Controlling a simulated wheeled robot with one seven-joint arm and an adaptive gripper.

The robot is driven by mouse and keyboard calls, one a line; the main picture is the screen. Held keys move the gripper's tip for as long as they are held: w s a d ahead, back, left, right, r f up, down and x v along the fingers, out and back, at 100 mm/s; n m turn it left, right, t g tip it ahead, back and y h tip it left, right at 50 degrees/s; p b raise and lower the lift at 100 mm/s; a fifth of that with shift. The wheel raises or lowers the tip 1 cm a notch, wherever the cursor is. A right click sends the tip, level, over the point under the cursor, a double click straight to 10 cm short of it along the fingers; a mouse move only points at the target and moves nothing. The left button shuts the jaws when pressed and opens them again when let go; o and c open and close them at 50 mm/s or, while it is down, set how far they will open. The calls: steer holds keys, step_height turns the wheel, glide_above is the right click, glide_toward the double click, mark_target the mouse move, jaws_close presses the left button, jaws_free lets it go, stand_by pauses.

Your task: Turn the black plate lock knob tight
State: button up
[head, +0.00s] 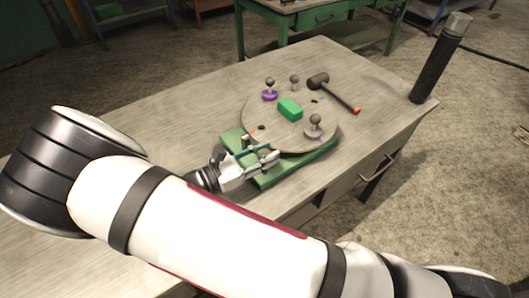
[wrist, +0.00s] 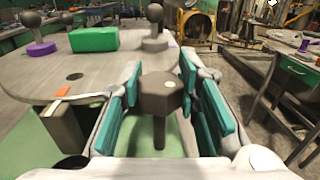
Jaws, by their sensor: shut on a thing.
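The black plate lock knob (wrist: 160,92) is a dark, faceted head on a thin upright stem, just in front of the round plate's edge in the wrist view. My gripper (wrist: 160,100) has its teal-padded fingers on both sides of the knob and is shut on it. In the head view my gripper (head: 264,155) is at the near left edge of the round grey plate (head: 265,118), over the green base (head: 268,180). The knob is too small and covered to make out there.
On the plate are a green block (head: 290,109), a purple-based knob (head: 270,90) and grey ball-topped knobs (head: 314,127). A mallet (head: 335,92) lies at the plate's far right. A dark upright cylinder (head: 437,65) stands at the workbench corner. The bench's left part is clear.

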steer(key=m+g+b, duration=0.1)
steer(key=g, duration=0.1)
steer(key=m+g+h+b, duration=0.1)
steer(key=m+g+b, duration=0.1)
steer(key=m+g+h+b, duration=0.1)
steer(key=g, duration=0.2)
steer(key=shift+w+f+m, duration=0.2)
steer(key=shift+f+m, duration=0.05)
steer(key=shift+m, duration=0.05)
steer(key=shift+s+r+m+g+b, duration=0.15)
steer(key=shift+m+g+b, duration=1.55)
steer(key=shift+g, duration=0.9)
steer(key=o, duration=1.2)
steer(key=shift+c, duration=0.2)
steer(key=w+a, duration=0.1)
steer(key=a, duration=0.6)
steer(key=shift+w+a, duration=0.2)
steer(key=shift+w, duration=0.05)
